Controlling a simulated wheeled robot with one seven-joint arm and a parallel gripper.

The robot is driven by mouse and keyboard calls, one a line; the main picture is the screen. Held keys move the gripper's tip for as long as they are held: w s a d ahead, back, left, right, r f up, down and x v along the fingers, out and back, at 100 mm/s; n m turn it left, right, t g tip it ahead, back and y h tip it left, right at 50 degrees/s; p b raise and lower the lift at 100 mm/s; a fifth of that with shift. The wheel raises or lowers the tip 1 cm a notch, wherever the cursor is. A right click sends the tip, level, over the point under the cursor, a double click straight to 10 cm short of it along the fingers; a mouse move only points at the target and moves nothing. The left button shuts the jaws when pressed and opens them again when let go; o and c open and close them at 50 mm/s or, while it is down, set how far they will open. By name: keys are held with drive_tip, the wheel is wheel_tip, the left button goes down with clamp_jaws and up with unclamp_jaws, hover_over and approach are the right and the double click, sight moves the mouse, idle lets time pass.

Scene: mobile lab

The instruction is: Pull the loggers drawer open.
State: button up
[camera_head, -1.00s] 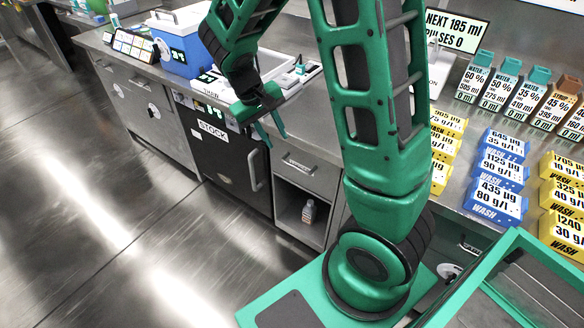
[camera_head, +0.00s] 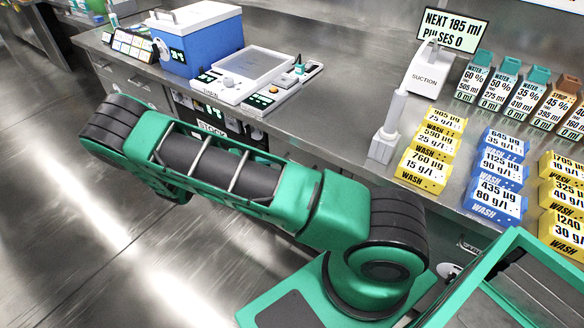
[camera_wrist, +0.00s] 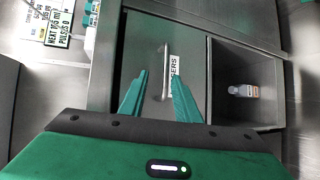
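The loggers drawer (camera_wrist: 145,45) shows in the wrist view as a grey front, turned sideways, with a white label (camera_wrist: 174,68) of which "GERS" is readable. A thin bar handle (camera_wrist: 165,80) runs beside the label. My gripper (camera_wrist: 158,82) is open, with one green finger on each side of the handle and label in the picture. I cannot tell how far the fingertips are from the drawer front. Nothing is held. The drawer looks closed. In the head view, my arm hides the drawer and my gripper is out of sight.
Beside the drawer is an open compartment (camera_wrist: 262,108) holding a small bottle (camera_wrist: 243,91). The countertop (camera_head: 330,110) above carries a white scale-like device (camera_head: 245,75), a blue box (camera_head: 200,45), a suction stand (camera_head: 425,75) and several yellow and blue wash blocks. Open floor lies left.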

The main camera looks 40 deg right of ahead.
drive_tip(key=shift+a+f+t+h, duration=1)
drive_tip(key=shift+f+t+h, duration=0.3)
drive_tip(key=shift+f+h, duration=1.55)
drive_tip(key=d, duration=0.3)
drive_tip(key=s+d+r, duration=0.1)
drive_tip(key=d, duration=0.6)
drive_tip(key=shift+s+d+r, duration=0.15)
drive_tip(key=shift+d+r, duration=0.1)
drive_tip(key=shift+r, duration=0.1)
drive_tip(key=shift+c, duration=0.2)
clamp_jaws()
